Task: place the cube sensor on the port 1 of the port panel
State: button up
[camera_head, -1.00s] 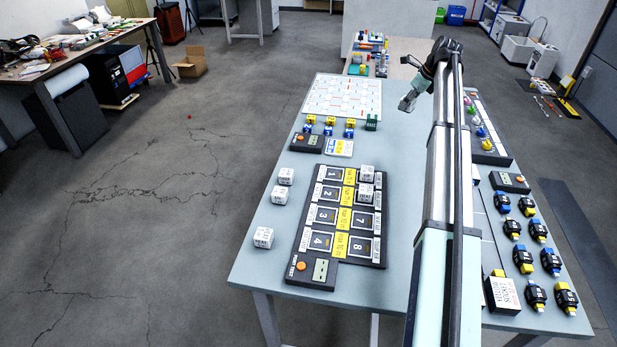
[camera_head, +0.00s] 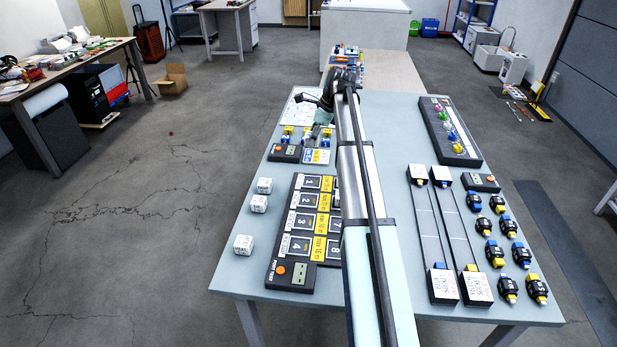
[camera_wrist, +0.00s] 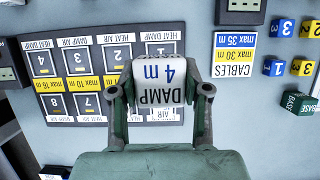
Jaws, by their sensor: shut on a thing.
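My gripper (camera_wrist: 160,92) is shut on a white cube sensor (camera_wrist: 158,72) marked "DAMP 4 m", one finger on each side. The port panel (camera_wrist: 68,60) lies below and beyond it in the wrist view, with numbered dark ports and yellow labels. Port 1 (camera_wrist: 161,48) shows just behind the cube's top, partly covered. The cube looks held above the panel; its height is unclear. In the head view my gripper (camera_head: 321,136) is past the panel's far end, and the held cube is not clear. The port panel (camera_head: 291,232) is partly hidden by my arm there.
Three white cubes (camera_head: 258,204) stand left of the panel. A "CABLES" sign (camera_wrist: 234,55), small coloured cubes (camera_wrist: 274,67) and a green base block (camera_wrist: 300,102) lie right in the wrist view. Cable boxes (camera_head: 443,285) and plugs (camera_head: 508,289) occupy the table's right side.

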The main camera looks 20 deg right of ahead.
aim_at(308, 182)
notch_tip(308, 182, down, 16)
jog(key=shift+f+p, duration=0.1)
jog(key=shift+p, duration=0.9)
jog(key=o, duration=1.3)
jog(key=shift+f, duration=0.1)
jog(key=shift+c, duration=0.2)
jog(key=b+v, duration=0.1)
jog(key=v, duration=1.1)
jog(key=shift+r+b, duration=0.25)
jog(key=shift+b, duration=0.05)
jog(key=shift+a, duration=0.15)
